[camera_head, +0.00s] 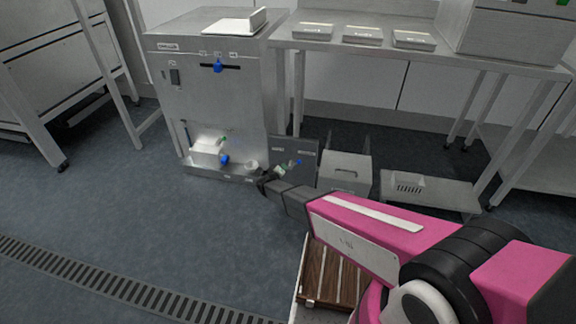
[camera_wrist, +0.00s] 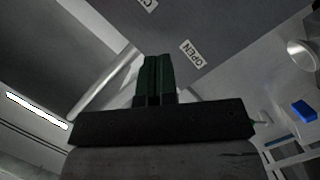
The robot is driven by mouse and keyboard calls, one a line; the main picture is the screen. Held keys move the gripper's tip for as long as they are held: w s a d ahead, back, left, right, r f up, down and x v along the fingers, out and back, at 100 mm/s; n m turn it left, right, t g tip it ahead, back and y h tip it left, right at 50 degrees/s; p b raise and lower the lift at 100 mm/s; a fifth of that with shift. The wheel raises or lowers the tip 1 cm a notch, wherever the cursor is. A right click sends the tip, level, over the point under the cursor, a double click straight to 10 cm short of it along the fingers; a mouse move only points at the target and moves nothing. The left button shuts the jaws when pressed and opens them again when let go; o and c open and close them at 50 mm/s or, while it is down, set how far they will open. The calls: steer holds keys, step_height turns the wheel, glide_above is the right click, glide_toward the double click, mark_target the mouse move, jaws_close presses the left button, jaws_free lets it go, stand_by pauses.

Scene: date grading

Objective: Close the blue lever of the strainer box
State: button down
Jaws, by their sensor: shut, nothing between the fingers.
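Two small blue parts sit low in the head view. One blue handle (camera_head: 225,159) is at the lower right of a white box (camera_head: 205,147) on the machine's front ledge. Another blue tip (camera_head: 299,162) shows on a dark grey panel (camera_head: 306,148) to the right. I cannot tell which is the strainer box's lever. My gripper (camera_head: 264,182) is low in front of the machine, between them. In the wrist view its dark green fingers (camera_wrist: 155,75) are shut together and empty. A grey surface beyond them bears an OPEN label (camera_wrist: 191,53). A blue block (camera_wrist: 304,111) lies at the right.
The steel machine (camera_head: 205,105) has another blue knob (camera_head: 218,66) on a slot higher up. A grey bin (camera_head: 345,174) stands right of the panel, under a steel table (camera_head: 460,66). A floor drain (camera_head: 90,287) crosses the lower left. The floor at left is clear.

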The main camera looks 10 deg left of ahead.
steer(key=shift+v, duration=1.55)
steer(key=shift+d, duration=0.1)
steer(key=s+d+r+m+g+h, duration=0.1)
steer(key=d+r+m+g, duration=0.2)
steer(key=d, duration=0.7)
steer(key=s+d+r+m+g+h, duration=0.15)
steer(key=d+r+g, duration=0.25)
steer(key=d, duration=0.6)
steer(key=s+d+r+m+g+h, duration=0.1)
steer(key=d+r+m+g+h, duration=0.2)
steer(key=d, duration=0.7)
steer(key=s+d+r+m+g+y, duration=0.1)
steer(key=s+d+r+g+y, duration=0.4)
steer(key=s+d+r+y, duration=0.4)
steer(key=s+d+r, duration=0.4)
steer(key=s+d, duration=0.2)
steer(key=shift+s+g+y, duration=0.3)
steer(key=shift+s+y, duration=0.05)
